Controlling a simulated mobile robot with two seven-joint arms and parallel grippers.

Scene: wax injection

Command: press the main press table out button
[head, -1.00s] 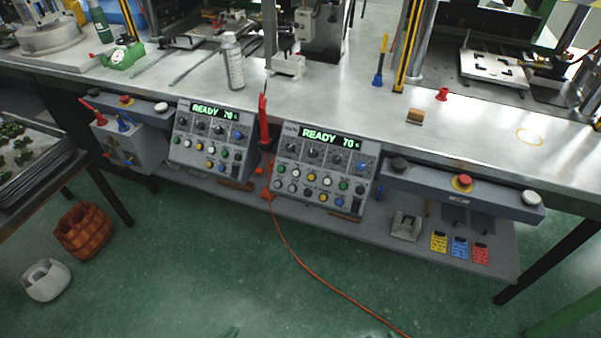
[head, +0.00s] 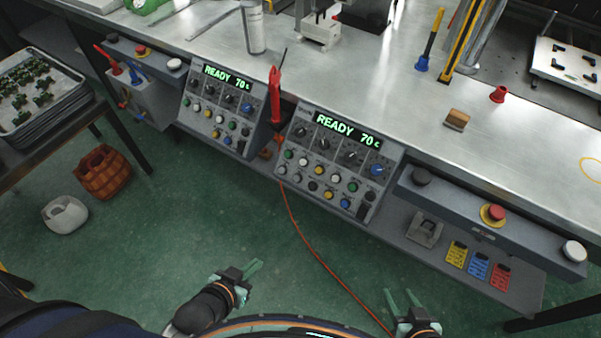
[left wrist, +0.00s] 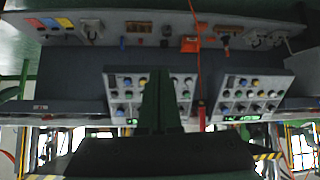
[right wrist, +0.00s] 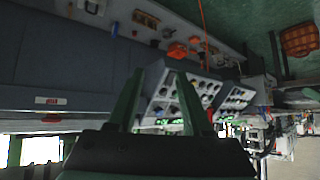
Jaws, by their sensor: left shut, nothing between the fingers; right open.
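Two grey control panels stand under the bench edge, each with a green "READY 70" display and rows of coloured buttons and knobs. The larger right panel (head: 335,160) and the smaller left panel (head: 220,108) carry labels too small to read, so I cannot tell which button is table out. Both panels show upside down in the left wrist view, the larger one (left wrist: 127,95) partly behind the fingers. My left gripper (head: 258,266) is shut and empty, apart from the panels. My right gripper (head: 402,297) is open and empty, lower right, also apart from them.
A grey bar (head: 465,205) with a red button (head: 495,212) lies right of the larger panel. A red tool (head: 275,95) stands between the panels, and an orange cable (head: 310,250) runs across the floor. A tray table (head: 45,130) and baskets (head: 100,172) are at left.

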